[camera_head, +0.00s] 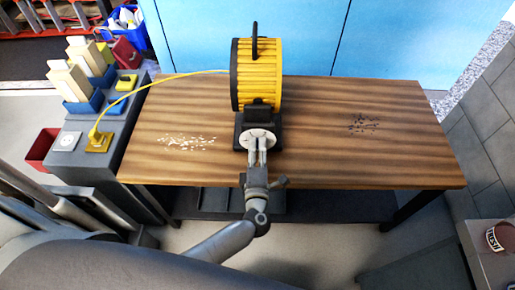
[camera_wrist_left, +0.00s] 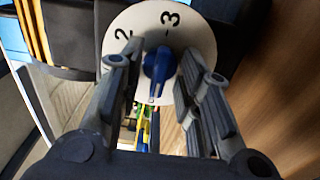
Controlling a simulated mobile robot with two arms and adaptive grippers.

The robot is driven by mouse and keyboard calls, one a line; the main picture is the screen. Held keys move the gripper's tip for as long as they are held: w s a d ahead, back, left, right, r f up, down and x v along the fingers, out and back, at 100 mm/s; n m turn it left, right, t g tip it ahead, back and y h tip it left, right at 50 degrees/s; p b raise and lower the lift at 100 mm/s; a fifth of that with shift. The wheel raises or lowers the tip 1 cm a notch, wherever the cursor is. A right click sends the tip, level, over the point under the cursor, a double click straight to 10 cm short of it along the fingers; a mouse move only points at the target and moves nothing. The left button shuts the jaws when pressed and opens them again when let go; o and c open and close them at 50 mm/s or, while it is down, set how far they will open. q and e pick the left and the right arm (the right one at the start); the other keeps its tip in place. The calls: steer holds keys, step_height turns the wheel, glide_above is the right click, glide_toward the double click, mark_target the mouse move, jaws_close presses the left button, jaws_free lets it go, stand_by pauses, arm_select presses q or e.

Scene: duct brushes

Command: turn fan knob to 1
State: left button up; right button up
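The yellow and black fan (camera_head: 258,75) stands on the wooden table (camera_head: 330,150). Its white dial (camera_head: 246,137) is low on the near side. In the left wrist view the dial (camera_wrist_left: 195,40) shows the numbers 2 and 3; no 1 is visible. The blue knob (camera_wrist_left: 159,65) sits at its middle, with a pale mark on its end pointing down in that picture. My left gripper (camera_head: 258,141) is at the dial. Its open fingers (camera_wrist_left: 160,62) are on either side of the knob, with small gaps seeming to show. My right gripper is out of view.
A yellow cord (camera_head: 160,80) runs from the fan to a plug on the grey side unit (camera_head: 105,160) at left. Pale bits (camera_head: 188,141) and dark bits (camera_head: 362,123) lie on the table. Blue panels stand behind. The table's right side is mostly clear.

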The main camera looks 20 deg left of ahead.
arm_select(q)
steer(key=c, duration=0.7)
steer(key=shift+o, duration=0.2)
steer(key=shift+r+m+p, duration=0.1)
steer(key=shift+m+p, duration=0.85)
steer(key=shift+m, duration=0.15)
steer(key=m+p, duration=0.2)
steer(key=m, duration=0.1)
steer(key=m+p, duration=0.2)
steer(key=m, duration=0.2)
steer(key=shift+m, duration=0.3)
steer(key=shift+f+m+p, duration=0.2)
steer(key=shift+m+p, duration=0.15)
steer(key=shift+m, duration=0.65)
